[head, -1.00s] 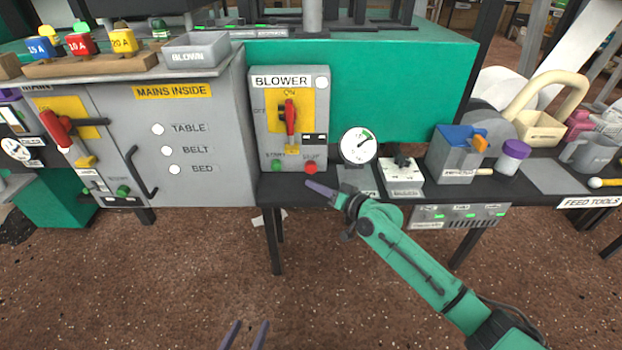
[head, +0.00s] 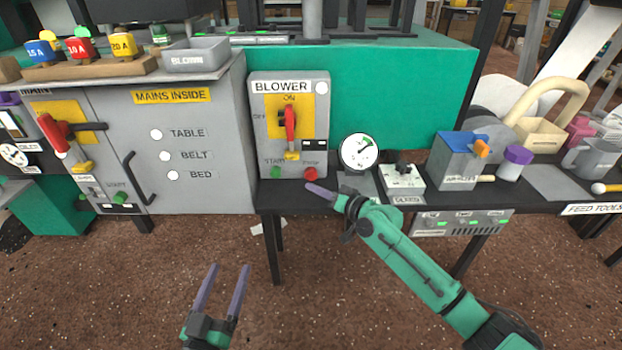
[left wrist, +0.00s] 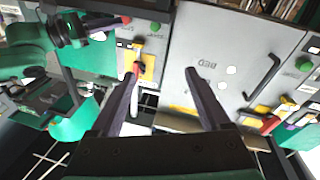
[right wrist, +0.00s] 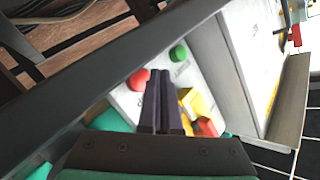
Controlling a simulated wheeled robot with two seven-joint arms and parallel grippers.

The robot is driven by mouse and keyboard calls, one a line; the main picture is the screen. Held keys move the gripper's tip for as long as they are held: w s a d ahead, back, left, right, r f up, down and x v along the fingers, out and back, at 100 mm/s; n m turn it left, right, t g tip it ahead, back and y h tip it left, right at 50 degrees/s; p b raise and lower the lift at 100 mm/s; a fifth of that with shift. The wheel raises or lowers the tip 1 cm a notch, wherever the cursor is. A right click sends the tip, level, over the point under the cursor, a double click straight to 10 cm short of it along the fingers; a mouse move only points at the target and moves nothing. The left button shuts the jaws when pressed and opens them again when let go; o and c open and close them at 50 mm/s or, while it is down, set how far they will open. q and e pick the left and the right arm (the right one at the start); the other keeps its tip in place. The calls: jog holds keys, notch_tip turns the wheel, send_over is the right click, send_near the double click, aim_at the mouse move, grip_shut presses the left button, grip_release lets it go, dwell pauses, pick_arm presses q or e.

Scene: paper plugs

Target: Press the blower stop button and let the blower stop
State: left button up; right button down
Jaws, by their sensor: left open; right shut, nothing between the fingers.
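The grey blower box (head: 262,140) stands on the bench, with a red-handled switch (head: 290,122) on a yellow plate. Below it are a green start button (head: 277,172) and the red stop button (head: 310,173). In the right wrist view the red button (right wrist: 138,79) is just left of my shut fingertips. My right gripper (head: 320,190) is shut and empty, in front of and slightly below the stop button; contact cannot be told. My left gripper (head: 226,290) is open and empty, low in front of the bench. A round dial gauge (head: 358,152) stands right of the box.
The mains cabinet (head: 190,145) stands at left with a black handle and a red lever (head: 56,130). Right of the gauge are a small switch box (head: 402,182), a grey bin (head: 455,165) and a purple-lidded jar (head: 514,162).

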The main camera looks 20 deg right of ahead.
aim_at(311, 175)
jog(key=shift+w+d+b, duration=0.1)
jog(key=shift+w+b, duration=0.3)
jog(key=shift+b, duration=0.05)
jog(key=shift+w+b, duration=0.3)
jog(key=shift+b, duration=0.05)
jog(key=shift+d, duration=0.1)
pick_arm(q)
notch_tip(311, 175, up, 18)
jog(key=w+a+m+t+h, duration=0.1)
jog(key=w+a+t, duration=0.1)
jog(key=t, duration=0.3)
jog(key=shift+t+h, duration=0.4)
jog(key=shift+w+d+f, duration=0.1)
jog(key=shift+f, duration=0.3)
jog(key=shift+r, duration=0.2)
pick_arm(e)
jog(key=shift+w+b, duration=0.35)
jog(key=shift+b, duration=0.2)
pick_arm(q)
jog(key=shift+f, duration=0.6)
pick_arm(e)
jog(key=shift+w+d, duration=0.1)
